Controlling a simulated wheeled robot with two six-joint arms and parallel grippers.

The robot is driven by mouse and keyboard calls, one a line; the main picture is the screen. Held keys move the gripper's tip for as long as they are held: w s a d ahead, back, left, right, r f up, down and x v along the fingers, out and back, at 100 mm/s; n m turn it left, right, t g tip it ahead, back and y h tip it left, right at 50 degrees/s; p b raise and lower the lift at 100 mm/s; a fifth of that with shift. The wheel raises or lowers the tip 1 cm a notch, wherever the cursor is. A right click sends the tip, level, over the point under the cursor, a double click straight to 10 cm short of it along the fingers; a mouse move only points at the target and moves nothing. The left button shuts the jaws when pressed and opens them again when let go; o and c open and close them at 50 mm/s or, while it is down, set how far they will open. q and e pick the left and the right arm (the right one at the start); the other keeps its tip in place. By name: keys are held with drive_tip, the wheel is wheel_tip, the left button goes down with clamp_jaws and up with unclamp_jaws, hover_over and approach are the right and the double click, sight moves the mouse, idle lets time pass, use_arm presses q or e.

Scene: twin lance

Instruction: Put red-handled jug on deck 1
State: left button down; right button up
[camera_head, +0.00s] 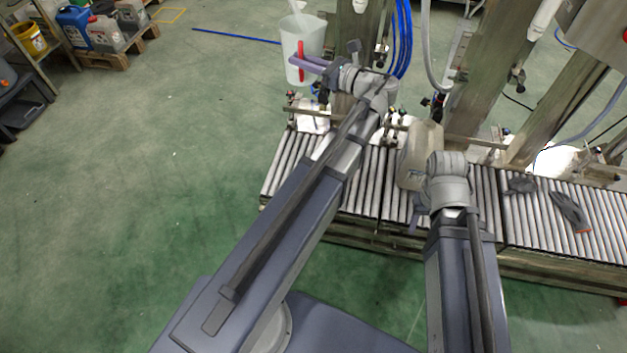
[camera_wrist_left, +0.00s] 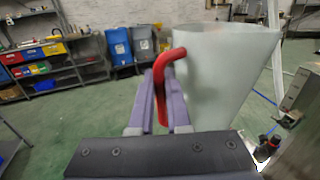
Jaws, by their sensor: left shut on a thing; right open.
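The red-handled jug (camera_head: 291,45) is a translucent white vessel, held upright at the upper middle of the head view. In the left wrist view the jug (camera_wrist_left: 225,75) fills the upper right, its red handle (camera_wrist_left: 160,80) between the purple fingers. My left gripper (camera_head: 312,64) is shut on that handle. The jug appears clear of the rollers, near the far left end of the roller conveyor (camera_head: 285,165). No label shows which part is deck 1. My right gripper (camera_head: 416,222) is open over the conveyor's near side, its fingers mostly hidden by its wrist.
A cloudy plastic canister (camera_head: 418,150) stands on the rollers between my arms. Dark gloves (camera_head: 570,211) lie on the right part of the conveyor. Metal posts and blue hoses (camera_head: 402,40) rise behind it. Open green floor lies to the left.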

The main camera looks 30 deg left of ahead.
use_arm(q)
drive_tip(key=w+f+m+t+b, duration=0.1)
drive_tip(key=w+f+t+b, duration=0.1)
drive_tip(key=f+b, duration=1.8)
drive_tip(key=w+a+f+m+t+h+b, duration=0.1)
drive_tip(key=w+f+m+t+b, duration=0.1)
drive_tip(key=f+b, duration=1.8)
wheel_tip(320, 180, down, 3)
drive_tip(key=shift+a+r+t, duration=0.15)
drive_tip(key=shift+r+t, duration=0.05)
drive_tip(key=shift+t, duration=0.1)
wheel_tip(320, 180, down, 10)
drive_tip(key=b, duration=1)
drive_tip(key=c, duration=0.9)
unclamp_jaws()
drive_tip(key=shift+r, duration=0.1)
drive_tip(key=v, duration=1.2)
